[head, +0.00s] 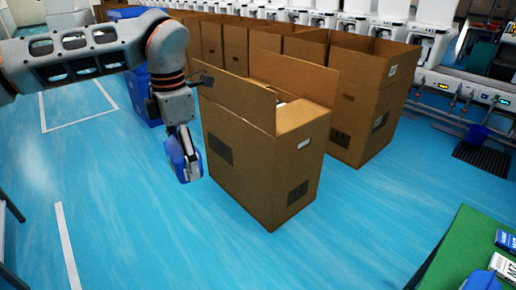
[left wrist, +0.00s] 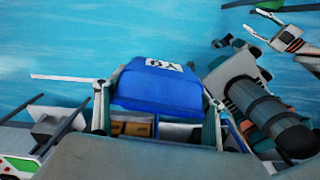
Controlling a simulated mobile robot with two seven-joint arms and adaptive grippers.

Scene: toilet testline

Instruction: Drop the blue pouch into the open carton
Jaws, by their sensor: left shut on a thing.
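A blue pouch (head: 178,158) hangs from my left gripper (head: 186,160), which is shut on it. The left wrist view also shows the blue pouch (left wrist: 158,86), with a white printed label, between my fingers. The open brown carton (head: 262,165) stands on the floor just right of my left gripper, its flaps upright. The pouch is outside the carton, left of its side wall, and appears apart from it. The carton's inside is mostly hidden. A banded arm link with dark prongs, perhaps my right gripper (left wrist: 230,42), shows in the left wrist view; its jaw state is unclear.
More open cartons (head: 365,110) stand behind and to the right. A blue bin (head: 142,95) is behind my left arm. A green table (head: 455,250) at lower right holds small boxes and another blue item (head: 482,281). The blue floor in front is clear.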

